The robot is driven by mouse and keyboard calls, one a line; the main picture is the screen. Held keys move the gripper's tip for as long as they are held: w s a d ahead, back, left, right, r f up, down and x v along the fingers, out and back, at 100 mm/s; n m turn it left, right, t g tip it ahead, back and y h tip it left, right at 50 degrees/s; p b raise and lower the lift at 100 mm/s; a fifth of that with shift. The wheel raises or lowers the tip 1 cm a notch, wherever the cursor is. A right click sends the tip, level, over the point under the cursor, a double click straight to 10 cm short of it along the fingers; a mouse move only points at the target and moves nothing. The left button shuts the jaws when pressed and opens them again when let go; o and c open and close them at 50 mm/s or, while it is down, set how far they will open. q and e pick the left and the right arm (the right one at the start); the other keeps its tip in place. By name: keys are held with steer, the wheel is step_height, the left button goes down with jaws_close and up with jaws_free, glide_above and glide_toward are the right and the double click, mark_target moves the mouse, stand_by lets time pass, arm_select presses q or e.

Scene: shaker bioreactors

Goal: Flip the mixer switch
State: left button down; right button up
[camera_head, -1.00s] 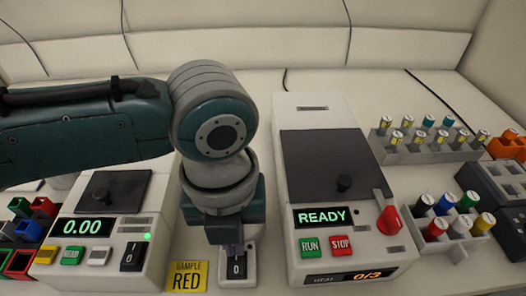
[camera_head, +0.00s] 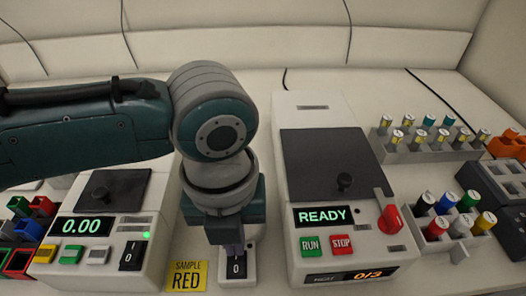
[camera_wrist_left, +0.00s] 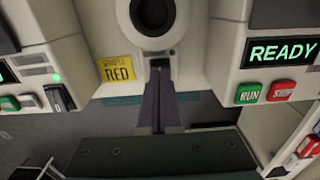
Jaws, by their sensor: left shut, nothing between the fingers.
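The mixer switch (camera_head: 236,268) is a black rocker marked 0 on a small white housing, between the two larger white machines in the head view. My left gripper (camera_head: 233,249) points down over it, shut and empty, and hides the rocker's far part. In the left wrist view the shut fingertips (camera_wrist_left: 160,72) are at the dark switch (camera_wrist_left: 160,62), in front of a round white-rimmed dark well (camera_wrist_left: 152,12). I cannot tell whether they touch the rocker. My right gripper is not in view.
A machine reading 0.00 (camera_head: 82,226) with its own rocker (camera_head: 131,256) stands left. A machine reading READY (camera_head: 321,216) with RUN and STOP buttons and a red lever (camera_head: 389,219) stands close on the right. A yellow SAMPLE RED card (camera_head: 187,276) lies beside the switch. Vial racks (camera_head: 420,155) stand right.

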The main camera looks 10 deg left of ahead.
arm_select(q)
steer(key=shift+f+b, duration=0.65)
steer(key=shift+f, duration=0.2)
steer(key=shift+r, duration=0.1)
step_height(320, 180, up, 7)
steer(key=p, duration=0.7)
steer(key=shift+d, duration=0.1)
stand_by(0.4)
